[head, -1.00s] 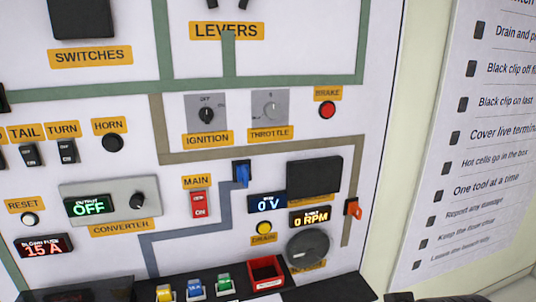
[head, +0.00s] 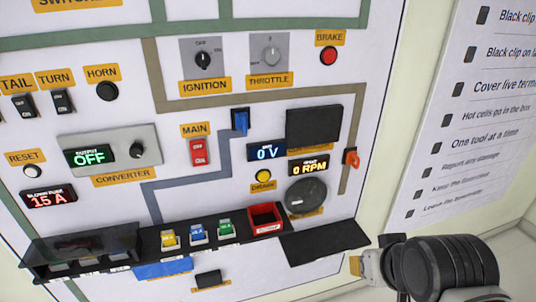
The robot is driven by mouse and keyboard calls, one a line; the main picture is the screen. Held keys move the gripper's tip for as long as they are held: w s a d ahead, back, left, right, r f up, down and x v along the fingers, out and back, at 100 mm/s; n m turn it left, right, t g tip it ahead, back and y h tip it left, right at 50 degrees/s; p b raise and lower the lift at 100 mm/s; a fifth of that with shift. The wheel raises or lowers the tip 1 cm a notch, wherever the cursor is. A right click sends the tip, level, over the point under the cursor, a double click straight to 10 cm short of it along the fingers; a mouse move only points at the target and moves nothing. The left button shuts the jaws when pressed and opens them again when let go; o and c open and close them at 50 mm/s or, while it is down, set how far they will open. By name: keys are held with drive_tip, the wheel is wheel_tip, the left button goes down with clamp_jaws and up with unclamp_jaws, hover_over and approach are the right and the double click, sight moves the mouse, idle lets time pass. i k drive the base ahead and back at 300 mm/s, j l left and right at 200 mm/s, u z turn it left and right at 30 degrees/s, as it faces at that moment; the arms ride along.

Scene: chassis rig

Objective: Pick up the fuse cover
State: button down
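A dark, see-through smoked panel (head: 82,246), which looks like the fuse cover, sits over the left end of a black fuse tray (head: 150,242) at the bottom left of the head view. Pale slots show dimly through and below it. A yellow fuse (head: 170,239), a blue fuse (head: 198,233) and a green fuse (head: 226,228) sit in the tray to its right, uncovered. A black ribbed part of my arm shows at the bottom right, well away from the panel.
A red open box (head: 265,218) is at the tray's right end, beside a flat black surface (head: 325,241). A blown-fuse display (head: 48,197) reads 15 A above the cover. Switches, a black knob (head: 306,196) and an orange lever (head: 351,158) stick out from the white board.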

sight(41, 250)
drive_tip(key=u, duration=1.85)
drive_tip(key=i+l+u, duration=0.1)
drive_tip(key=l, duration=0.25)
drive_tip(key=i+l+u, duration=0.1)
drive_tip(key=l, duration=0.25)
drive_tip(key=i+l+u, duration=0.15)
drive_tip(key=l, duration=0.25)
drive_tip(key=i+l+u, duration=0.1)
drive_tip(key=l, duration=0.3)
drive_tip(key=i+l+u, duration=0.1)
drive_tip(key=l, duration=0.3)
drive_tip(key=i, duration=0.05)
